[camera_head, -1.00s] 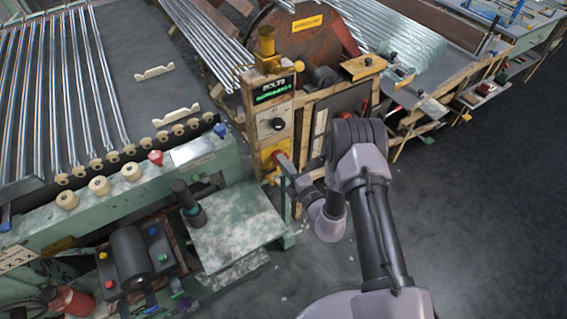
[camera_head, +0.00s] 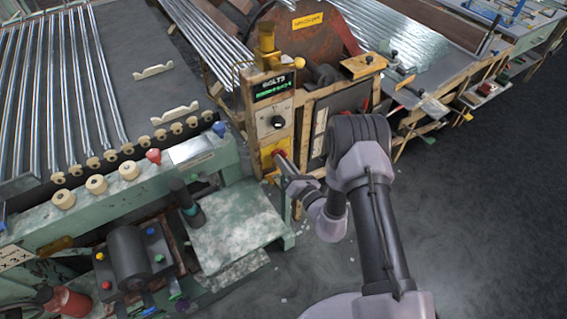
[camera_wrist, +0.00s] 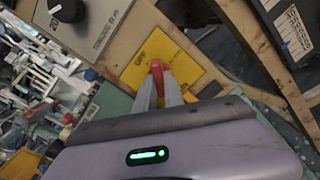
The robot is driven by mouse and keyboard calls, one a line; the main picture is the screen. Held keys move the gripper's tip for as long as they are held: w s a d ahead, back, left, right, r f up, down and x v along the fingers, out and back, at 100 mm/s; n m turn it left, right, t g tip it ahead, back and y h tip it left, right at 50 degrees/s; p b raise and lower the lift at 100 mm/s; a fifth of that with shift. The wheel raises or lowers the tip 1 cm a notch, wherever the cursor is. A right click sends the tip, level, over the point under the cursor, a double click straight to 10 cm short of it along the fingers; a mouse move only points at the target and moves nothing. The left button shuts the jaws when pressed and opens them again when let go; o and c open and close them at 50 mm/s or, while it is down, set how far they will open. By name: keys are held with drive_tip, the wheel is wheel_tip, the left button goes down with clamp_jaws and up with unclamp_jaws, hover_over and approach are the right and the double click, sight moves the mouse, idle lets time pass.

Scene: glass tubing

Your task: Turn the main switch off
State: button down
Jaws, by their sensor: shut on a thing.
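The main switch shows in the wrist view as a red handle (camera_wrist: 157,68) on a yellow plate (camera_wrist: 186,66). In the head view the yellow plate (camera_head: 267,158) sits low on the upright control panel, with the red handle (camera_head: 279,154) partly hidden by my gripper. My gripper (camera_wrist: 158,78) has its two fingers closed around the red handle in the wrist view. In the head view my gripper (camera_head: 283,160) reaches the plate from the right. The fingers cover part of the handle, so its exact angle is hard to tell.
Above the plate are a black knob (camera_head: 277,122) and a green-lit display (camera_head: 273,88). A pale green bench (camera_head: 235,222) stands left of the panel. Racks of glass tubes (camera_head: 60,90) lie at the left. Open dark floor (camera_head: 490,220) lies to the right.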

drive_tip(key=shift+n+b, duration=0.8)
drive_tip(key=shift+n, duration=2.8)
drive_tip(key=c, duration=1.4)
unclamp_jaws()
drive_tip(key=shift+c, duration=0.2)
drive_tip(key=p+v, duration=0.3)
drive_tip(key=v, duration=1.4)
drive_tip(key=shift+s+d, duration=0.2)
